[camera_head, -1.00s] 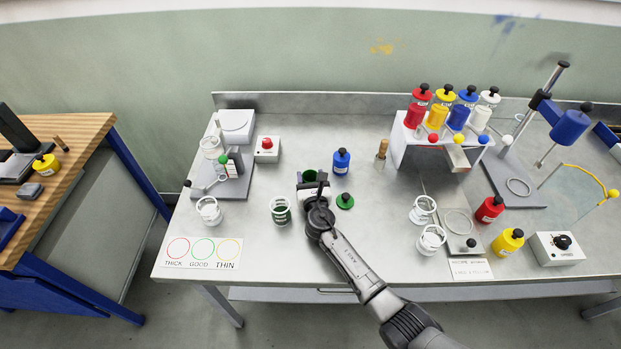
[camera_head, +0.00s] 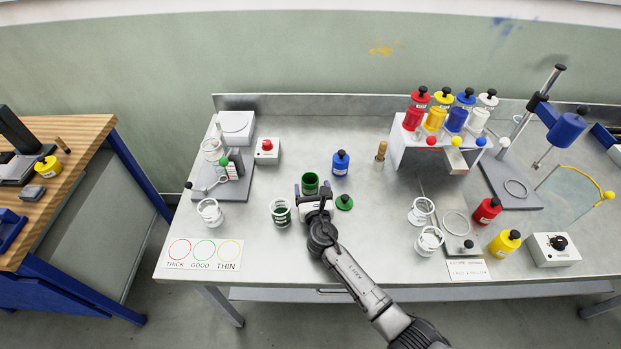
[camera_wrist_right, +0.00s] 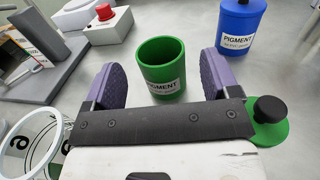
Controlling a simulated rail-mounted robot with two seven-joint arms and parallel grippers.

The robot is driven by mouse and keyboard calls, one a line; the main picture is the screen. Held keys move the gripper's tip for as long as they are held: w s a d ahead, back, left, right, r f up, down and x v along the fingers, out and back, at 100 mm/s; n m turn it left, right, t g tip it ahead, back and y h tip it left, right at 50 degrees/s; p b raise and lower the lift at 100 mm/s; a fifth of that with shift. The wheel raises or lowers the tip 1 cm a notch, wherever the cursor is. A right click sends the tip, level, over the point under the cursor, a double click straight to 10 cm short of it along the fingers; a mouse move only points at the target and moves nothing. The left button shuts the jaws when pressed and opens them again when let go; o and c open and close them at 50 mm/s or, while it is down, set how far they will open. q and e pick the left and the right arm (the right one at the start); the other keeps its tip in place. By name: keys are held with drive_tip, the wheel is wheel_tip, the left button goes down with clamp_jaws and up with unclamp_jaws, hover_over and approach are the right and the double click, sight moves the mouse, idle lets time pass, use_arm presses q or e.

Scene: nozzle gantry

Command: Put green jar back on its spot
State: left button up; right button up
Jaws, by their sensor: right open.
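The green jar (camera_head: 310,183) stands upright and without its lid on the metal bench, left of and in front of the blue pigment jar (camera_head: 340,162). In the right wrist view the green jar (camera_wrist_right: 162,68) shows its open mouth and a PIGMENT label. My right gripper (camera_head: 316,192) is open; its two purple-padded fingers (camera_wrist_right: 168,80) point toward the jar, which stands free beyond and between them. The green lid with a black knob (camera_head: 344,202) lies on the bench right of the gripper. My left gripper is not in view.
A glass cup with dark green contents (camera_head: 280,212) stands close left of the gripper. The pigment rack (camera_head: 410,150) with several jars is at the right. A red-button box (camera_head: 267,150) is behind left. Open bench lies in front of the blue jar.

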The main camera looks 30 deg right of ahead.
drive_tip(key=p+v, duration=0.1)
drive_tip(key=v, duration=0.6)
drive_tip(key=shift+s+a, duration=0.2)
drive_tip(key=shift+s, duration=0.35)
idle(0.4)
